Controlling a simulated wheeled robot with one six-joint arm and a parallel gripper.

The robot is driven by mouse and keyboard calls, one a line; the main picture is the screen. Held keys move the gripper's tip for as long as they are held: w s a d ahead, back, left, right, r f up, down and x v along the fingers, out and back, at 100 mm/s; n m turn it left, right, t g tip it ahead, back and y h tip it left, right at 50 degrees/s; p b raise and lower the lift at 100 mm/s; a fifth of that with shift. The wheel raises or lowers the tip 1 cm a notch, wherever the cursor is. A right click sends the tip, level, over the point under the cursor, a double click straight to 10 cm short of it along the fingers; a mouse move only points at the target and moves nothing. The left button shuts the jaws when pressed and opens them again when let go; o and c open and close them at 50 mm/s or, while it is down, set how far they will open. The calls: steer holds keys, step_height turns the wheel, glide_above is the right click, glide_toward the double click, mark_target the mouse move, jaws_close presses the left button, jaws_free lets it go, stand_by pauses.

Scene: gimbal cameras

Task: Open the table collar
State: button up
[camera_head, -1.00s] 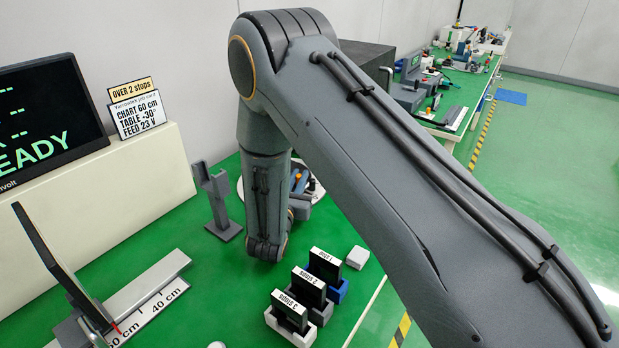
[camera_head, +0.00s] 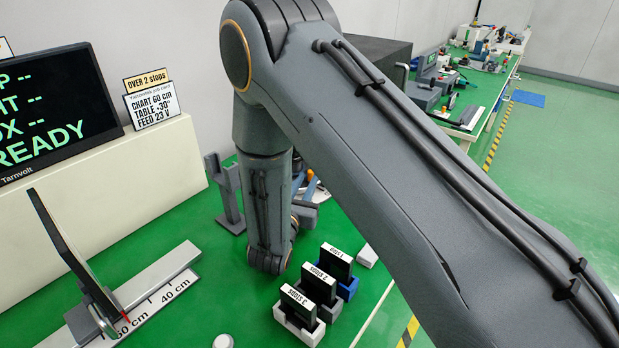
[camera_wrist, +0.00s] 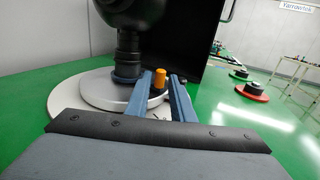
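In the wrist view, the two blue-grey fingers of my gripper (camera_wrist: 162,78) reach forward, spread apart. An upright orange peg (camera_wrist: 159,79) shows between their tips; I cannot tell whether either finger touches it. Behind and left, a dark column with a blue-grey ring (camera_wrist: 128,76) at its foot stands on a pale round table (camera_wrist: 92,88). I cannot tell which part is the collar. In the head view my arm hides most of this; only a bit of blue and orange (camera_head: 311,186) shows beside the wrist.
A black panel (camera_wrist: 190,45) stands close behind the peg. In the head view, a grey forked stand (camera_head: 228,195) is left of my wrist, and labelled blocks (camera_head: 319,284) stand in front. A ruled rail (camera_head: 165,290) and tilted plate (camera_head: 62,240) lie left.

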steer(key=shift+v, duration=1.7)
steer(key=shift+d, duration=0.1)
